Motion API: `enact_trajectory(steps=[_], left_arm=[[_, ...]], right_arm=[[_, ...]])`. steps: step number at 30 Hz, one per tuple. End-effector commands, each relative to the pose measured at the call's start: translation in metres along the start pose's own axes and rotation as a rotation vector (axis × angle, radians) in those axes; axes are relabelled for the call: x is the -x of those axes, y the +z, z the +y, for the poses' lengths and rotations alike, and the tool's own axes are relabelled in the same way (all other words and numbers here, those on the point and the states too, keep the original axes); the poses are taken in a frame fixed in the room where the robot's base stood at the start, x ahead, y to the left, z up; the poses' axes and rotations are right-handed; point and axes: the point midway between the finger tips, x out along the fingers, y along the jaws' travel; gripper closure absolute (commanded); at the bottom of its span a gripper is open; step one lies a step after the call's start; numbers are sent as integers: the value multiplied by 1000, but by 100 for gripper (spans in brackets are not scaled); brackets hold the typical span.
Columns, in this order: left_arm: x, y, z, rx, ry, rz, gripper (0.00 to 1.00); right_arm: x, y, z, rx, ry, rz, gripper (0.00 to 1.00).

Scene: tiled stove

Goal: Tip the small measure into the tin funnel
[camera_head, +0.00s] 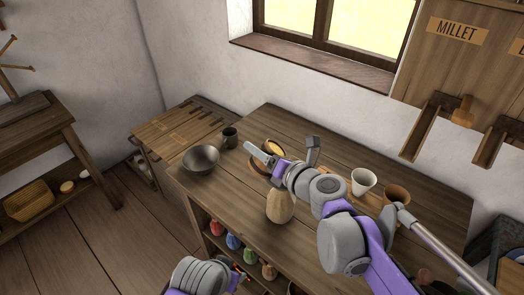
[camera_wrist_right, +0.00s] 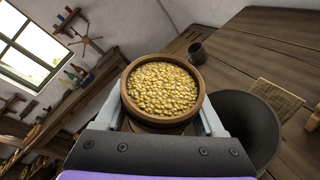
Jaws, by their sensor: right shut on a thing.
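The small measure (camera_wrist_right: 162,92) is a round wooden cup full of yellow grain, clasped between the fingers of my right gripper (camera_wrist_right: 166,110) in the right wrist view. In the head view the measure (camera_head: 273,146) shows its yellow contents between the fingers of the right gripper (camera_head: 284,152), above the table. The tin funnel (camera_head: 200,159) is a dark grey, wide-mouthed cone on the table, left of the measure and apart from it. In the wrist view the funnel (camera_wrist_right: 252,126) is at right, partly hidden by the gripper. My left gripper does not show.
A dark mug (camera_head: 230,137) stands behind the funnel. A tan sack-like gourd (camera_head: 279,206) stands near the table's front edge. A white cup (camera_head: 363,180) and a brown cup (camera_head: 397,193) stand at right. The table (camera_head: 222,190) is clear in front of the funnel.

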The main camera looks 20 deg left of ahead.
Motion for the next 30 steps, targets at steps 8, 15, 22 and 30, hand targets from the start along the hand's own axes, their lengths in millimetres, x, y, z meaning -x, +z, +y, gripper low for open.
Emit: enact_trajectory(steps=[8,15,22,30], left_arm=[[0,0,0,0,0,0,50],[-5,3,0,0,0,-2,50],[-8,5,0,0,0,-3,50],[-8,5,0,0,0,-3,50]], right_arm=[[0,0,0,-2,1,0,98],[0,-2,0,-93,38,-13,98],[-1,-1,0,-162,67,-24,98],[0,-1,1,-165,68,-24,98]])
